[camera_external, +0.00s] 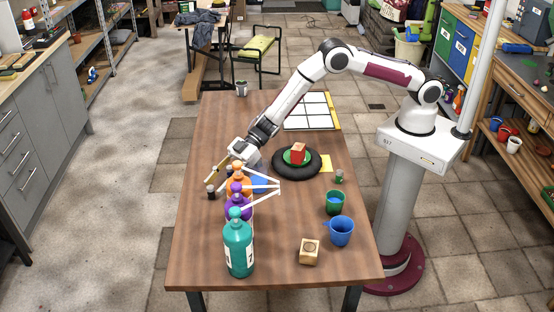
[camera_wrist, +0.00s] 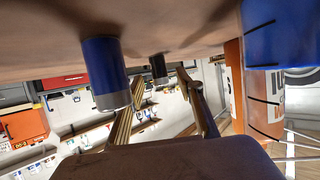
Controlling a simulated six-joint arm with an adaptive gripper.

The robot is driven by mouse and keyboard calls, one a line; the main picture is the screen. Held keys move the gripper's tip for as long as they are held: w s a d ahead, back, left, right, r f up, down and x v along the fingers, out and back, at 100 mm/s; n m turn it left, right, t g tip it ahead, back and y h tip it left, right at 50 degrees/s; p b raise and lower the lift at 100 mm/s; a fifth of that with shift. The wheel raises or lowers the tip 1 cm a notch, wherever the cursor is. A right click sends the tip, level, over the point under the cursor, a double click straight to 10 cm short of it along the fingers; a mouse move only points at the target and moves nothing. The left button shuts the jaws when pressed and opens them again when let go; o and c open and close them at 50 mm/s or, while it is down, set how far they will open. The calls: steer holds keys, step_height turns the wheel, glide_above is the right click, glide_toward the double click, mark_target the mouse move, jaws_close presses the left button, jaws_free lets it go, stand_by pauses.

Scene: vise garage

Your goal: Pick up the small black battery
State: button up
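The small black battery (camera_external: 211,191) stands on the wooden table near its left edge. In the wrist view, where the table shows at the top, the battery (camera_wrist: 158,68) is a short dark cylinder just beyond my fingertips. My gripper (camera_wrist: 163,80) is open, its two wood-toned fingers apart with nothing held between them. In the external view, my gripper (camera_external: 219,172) is low over the table, behind and right of the battery. I cannot tell the exact gap to it.
A larger blue cylinder with a grey end (camera_wrist: 105,70) stands close beside one finger. An orange bottle (camera_external: 239,186), a purple bottle (camera_external: 238,208) and a teal bottle (camera_external: 239,248) stand in front of my gripper. A black disc (camera_external: 297,172) with a red block lies to the right.

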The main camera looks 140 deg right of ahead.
steer(key=shift+x, duration=1)
jaws_close()
